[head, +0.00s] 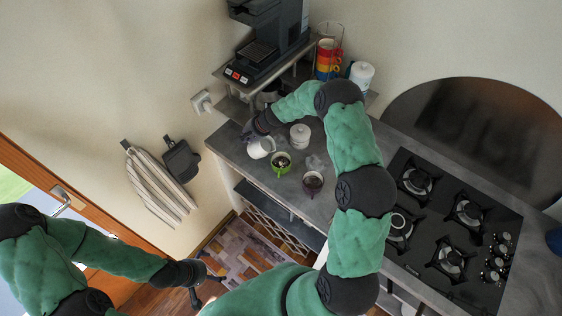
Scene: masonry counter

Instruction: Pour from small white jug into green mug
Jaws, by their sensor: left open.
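The small white jug (261,148) is at the left edge of the grey counter. It looks tilted toward the green mug (281,164), with its lip close to the mug's rim. The mug stands upright with something dark and light inside. My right gripper (252,136) is at the jug's far left side and appears shut on it; its fingers are small and partly hidden. Whether liquid is flowing is too small to tell. My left gripper (201,284) is open and empty, low over the floor, away from the counter.
A white lidded pot (300,135) and a dark red mug (312,183) stand close to the green mug. A coffee machine (270,45) and stacked coloured cups (328,60) are on a shelf behind. A gas hob (450,225) lies to the right.

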